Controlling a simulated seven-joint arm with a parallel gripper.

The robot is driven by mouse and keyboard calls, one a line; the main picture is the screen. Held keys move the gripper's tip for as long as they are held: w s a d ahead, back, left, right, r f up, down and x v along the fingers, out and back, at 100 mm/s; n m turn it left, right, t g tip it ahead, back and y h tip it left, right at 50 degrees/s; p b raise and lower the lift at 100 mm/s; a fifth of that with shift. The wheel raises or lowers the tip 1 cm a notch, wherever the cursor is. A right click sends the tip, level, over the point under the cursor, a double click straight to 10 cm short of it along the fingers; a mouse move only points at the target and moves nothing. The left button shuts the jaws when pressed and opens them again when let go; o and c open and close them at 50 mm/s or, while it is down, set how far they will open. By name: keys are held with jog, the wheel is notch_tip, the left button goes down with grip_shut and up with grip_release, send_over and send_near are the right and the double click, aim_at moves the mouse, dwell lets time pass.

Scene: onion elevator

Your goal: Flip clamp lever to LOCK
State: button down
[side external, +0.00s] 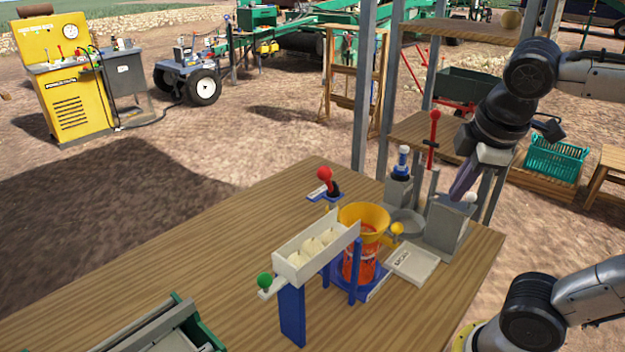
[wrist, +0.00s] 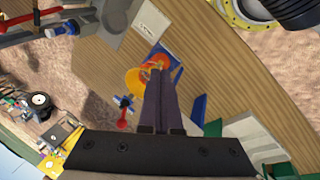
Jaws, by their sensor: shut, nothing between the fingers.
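A red-knobbed lever (side external: 325,175) stands on a blue base with a small white plate on the table; it also shows in the wrist view (wrist: 122,123). A yellow knob (side external: 397,228) sits at the right of the yellow funnel (side external: 363,214). I cannot tell which of these is the clamp lever, and no LOCK mark is readable. The funnel sits over an orange container (side external: 359,262) in a blue stand. My gripper (side external: 456,196) is shut and empty, above the right side of the table, apart from both knobs. Its fingers (wrist: 160,72) overlap the funnel area in the wrist view.
A white trough (side external: 310,252) with pale onions and a green knob stands left of the funnel. A grey block (side external: 447,228), a blue-and-white-topped post (side external: 402,165) and a tall red lever (side external: 435,125) stand at the back right.

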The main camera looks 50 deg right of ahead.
jog(key=w+a+r+n+g+h, duration=0.1)
jog(key=w+a+r+n+h, duration=0.15)
jog(key=w+n, duration=0.4)
jog(key=w+a+r+n+g+h, duration=0.2)
jog(key=w+r+n+h, duration=0.15)
jog(key=w, duration=0.65)
jog(key=w+a+f+n+h, duration=0.1)
jog(key=w+a+f+n, duration=0.1)
jog(key=a, duration=0.5)
jog(key=w+a+f+n+t+h, duration=0.1)
jog(key=w+a+f, duration=0.4)
jog(key=a+f, duration=0.1)
jog(key=shift+a+f+n+t+h, duration=0.2)
jog(key=shift+a+n+t+h, duration=0.15)
jog(key=shift+a, duration=0.4)
send_near(328, 182)
notch_tip(328, 182, down, 3)
jog(key=d, duration=0.2)
jog(key=w+d, duration=0.1)
jog(key=shift+r, duration=0.35)
